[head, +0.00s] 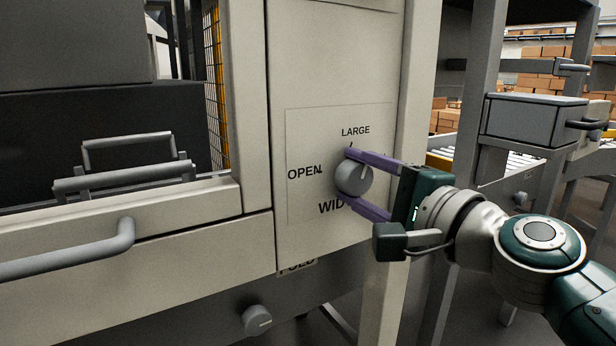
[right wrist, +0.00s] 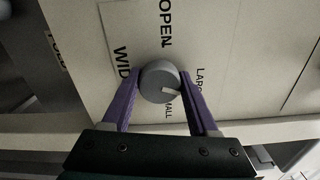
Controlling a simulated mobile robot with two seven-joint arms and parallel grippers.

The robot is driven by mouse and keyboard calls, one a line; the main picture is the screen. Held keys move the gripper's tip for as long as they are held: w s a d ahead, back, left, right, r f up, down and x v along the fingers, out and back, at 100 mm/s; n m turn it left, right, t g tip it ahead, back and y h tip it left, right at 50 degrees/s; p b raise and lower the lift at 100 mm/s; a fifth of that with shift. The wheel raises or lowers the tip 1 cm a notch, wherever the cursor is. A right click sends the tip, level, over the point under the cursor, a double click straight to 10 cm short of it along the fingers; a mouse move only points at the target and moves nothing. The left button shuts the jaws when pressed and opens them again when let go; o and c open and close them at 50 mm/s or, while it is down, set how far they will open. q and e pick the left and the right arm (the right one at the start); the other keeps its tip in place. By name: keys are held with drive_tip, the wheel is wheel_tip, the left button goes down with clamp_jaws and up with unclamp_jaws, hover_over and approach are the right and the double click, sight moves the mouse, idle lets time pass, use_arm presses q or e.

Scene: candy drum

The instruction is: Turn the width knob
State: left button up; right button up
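The width knob (head: 353,177) is a round grey dial with a pale pointer line, on a light labelled panel of the machine. LARGE is printed above it, OPEN to its left, and a partly covered WID... below. In the right wrist view the knob (right wrist: 160,82) has its pointer towards the partly covered SMALL label. My right gripper (head: 352,176) has its two purple fingers on opposite sides of the knob, one above and one below in the head view. The fingers are very close to the knob's rim; I cannot tell whether they press on it. My left gripper is out of view.
A second grey knob (head: 257,320) sits lower on the machine, near a partly hidden FOLD label (head: 298,268). A bar handle (head: 70,254) sticks out at the lower left. A grey metal frame (head: 474,110) with a box (head: 535,118) stands at the right, behind my arm.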

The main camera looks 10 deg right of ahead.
drive_tip(key=o, duration=0.4)
drive_tip(key=shift+s, duration=0.1)
drive_tip(key=v, duration=0.9)
drive_tip(key=shift+s+d, duration=0.2)
drive_tip(key=shift+s, duration=0.15)
drive_tip(key=shift+r, duration=0.1)
